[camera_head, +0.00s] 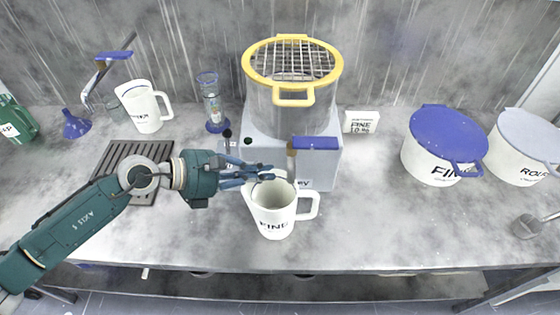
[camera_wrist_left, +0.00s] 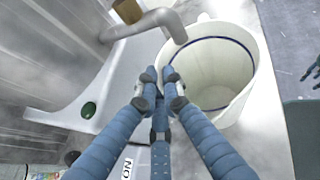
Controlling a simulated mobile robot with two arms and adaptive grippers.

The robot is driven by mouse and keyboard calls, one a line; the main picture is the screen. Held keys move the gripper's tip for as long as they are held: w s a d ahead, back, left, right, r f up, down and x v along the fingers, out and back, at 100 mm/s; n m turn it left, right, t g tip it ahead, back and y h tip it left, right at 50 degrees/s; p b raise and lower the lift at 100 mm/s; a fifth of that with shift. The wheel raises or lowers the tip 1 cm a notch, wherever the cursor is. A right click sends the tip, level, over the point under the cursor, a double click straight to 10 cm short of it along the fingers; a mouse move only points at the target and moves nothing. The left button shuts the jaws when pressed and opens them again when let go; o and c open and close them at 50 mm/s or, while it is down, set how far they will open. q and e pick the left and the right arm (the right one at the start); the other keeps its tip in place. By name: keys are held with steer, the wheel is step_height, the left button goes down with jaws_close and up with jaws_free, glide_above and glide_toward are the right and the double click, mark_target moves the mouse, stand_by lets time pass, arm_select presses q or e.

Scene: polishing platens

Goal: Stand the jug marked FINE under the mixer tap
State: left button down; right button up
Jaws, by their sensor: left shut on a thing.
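The white jug marked FINE (camera_head: 272,219) stands upright at the front of the grey mixer (camera_head: 323,168), its handle to the right. Its open mouth (camera_wrist_left: 222,68) looks empty in the left wrist view. My left gripper (camera_head: 250,178) is shut on the jug's rim at the left side; its blue fingers (camera_wrist_left: 160,82) meet at the wall in the left wrist view. The mixer's tap has a blue lever (camera_head: 316,143). Its metal spout (camera_wrist_left: 170,24) ends close to the jug's rim; I cannot tell whether the tip is over the mouth.
A yellow guard ring (camera_head: 246,68) tops the mixer. Another white jug (camera_head: 145,112) stands behind the dark drain grate (camera_head: 113,158) at left. A blue-lidded FINE tub (camera_head: 430,158) and a white ROUGH-type tub (camera_head: 515,158) stand at right.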

mark_target(280, 172)
arm_select(q)
steer(key=x, duration=0.1)
steer(key=p+x, duration=0.1)
steer(key=x, duration=0.1)
steer(key=p+x, duration=0.1)
steer(key=shift+w+d+r, duration=0.15)
steer(key=shift+d, duration=0.2)
arm_select(e)
steer(key=r, duration=0.3)
steer(key=shift+s+a, duration=0.2)
steer(key=shift+a, duration=0.2)
arm_select(q)
steer(key=c, duration=2.1)
jaws_free()
steer(key=shift+o, duration=1)
arm_select(e)
steer(key=shift+w, duration=0.3)
